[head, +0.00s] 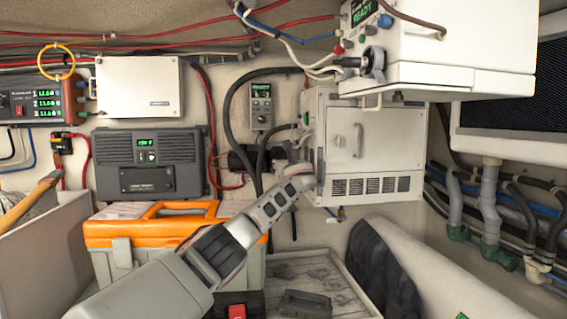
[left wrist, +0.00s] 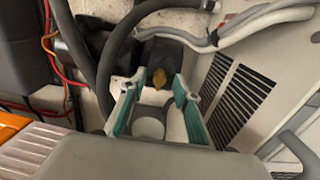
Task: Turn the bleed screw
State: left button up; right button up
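A small yellow, brass-like piece (left wrist: 159,79), which looks like the bleed screw, shows in the left wrist view on a dark fitting (left wrist: 165,54). I cannot make it out in the head view. My left gripper (left wrist: 157,88) is open, with its teal-padded fingers on either side of the yellow piece in that picture. I cannot tell whether they touch it. In the head view my left arm comes up from the bottom, and the gripper end (head: 300,172) is at the left side of the white cabinet (head: 368,145). My right gripper is not in view.
Dark hoses (left wrist: 112,55) run close to the left of the fingers, and a vented white panel (left wrist: 238,92) is close on the right. An orange-lidded toolbox (head: 150,225) stands below the grey unit (head: 150,160). A white box (head: 455,55) overhangs above right.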

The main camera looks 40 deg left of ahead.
pick_arm(q)
jog(key=shift+a, duration=0.1)
grip_shut()
